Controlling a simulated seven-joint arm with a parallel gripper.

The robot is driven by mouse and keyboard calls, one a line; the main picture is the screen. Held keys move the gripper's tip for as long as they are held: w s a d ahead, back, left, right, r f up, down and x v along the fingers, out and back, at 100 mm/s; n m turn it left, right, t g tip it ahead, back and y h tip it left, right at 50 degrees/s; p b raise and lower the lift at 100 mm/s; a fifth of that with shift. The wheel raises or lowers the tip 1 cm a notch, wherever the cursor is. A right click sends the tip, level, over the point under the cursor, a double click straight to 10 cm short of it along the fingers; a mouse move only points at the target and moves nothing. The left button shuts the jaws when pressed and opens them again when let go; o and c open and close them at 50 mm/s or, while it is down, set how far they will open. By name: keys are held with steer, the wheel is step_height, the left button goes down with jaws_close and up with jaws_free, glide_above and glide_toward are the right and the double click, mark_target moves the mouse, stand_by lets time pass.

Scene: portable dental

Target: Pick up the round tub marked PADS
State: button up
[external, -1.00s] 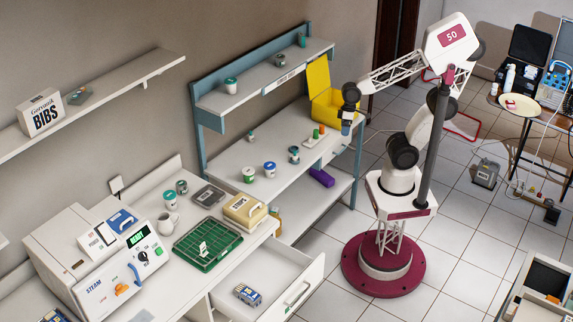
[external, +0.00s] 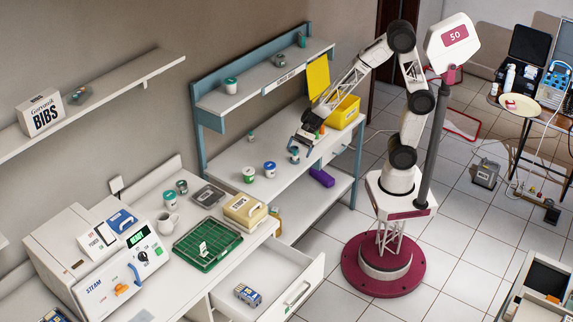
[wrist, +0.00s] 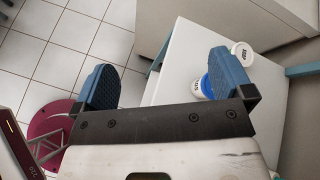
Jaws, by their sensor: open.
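Several round tubs stand in view, and I cannot read for sure which is marked PADS. On the middle bench are a blue-and-white tub (external: 270,169), a green-and-white tub (external: 249,174) and a dark teal tub (external: 294,155). My gripper (external: 303,140) is over the back part of this bench, beyond the blue tub. In the wrist view its blue fingers are spread and empty (wrist: 164,82). There the blue tub (wrist: 206,86) is partly hidden by the right finger, and a white-lidded tub (wrist: 242,50) lies beyond it.
A yellow open box (external: 343,112) stands at the bench's far end, close to my arm. An upper shelf (external: 260,80) overhangs the bench's wall side and bears more tubs. A purple box (external: 322,177) lies on the lower shelf. The near counter holds a green rack (external: 208,245).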

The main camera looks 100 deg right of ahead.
mark_target(271, 165)
steer(key=w+d+f+m+t+h, duration=0.1)
steer(key=w+d+f+m, duration=0.1)
steer(key=d+f+m, duration=0.1)
steer(key=w+d+f+m+t+h, duration=0.1)
steer(key=w+d+f+m+t, duration=0.1)
steer(key=w+d+f+m, duration=0.1)
steer(key=w+d+f+m+t+h, duration=0.1)
steer(key=w+d+f+m, duration=0.1)
steer(key=d+f+m, duration=0.1)
steer(key=shift+w+d+f+m+t, duration=0.35)
steer(key=shift+f+m+t, duration=0.05)
steer(key=shift+f+m, duration=0.1)
steer(key=shift+x, duration=1.3)
steer(key=shift+a, duration=0.1)
steer(key=shift+x, duration=2.55)
steer(key=shift+a+r, duration=0.1)
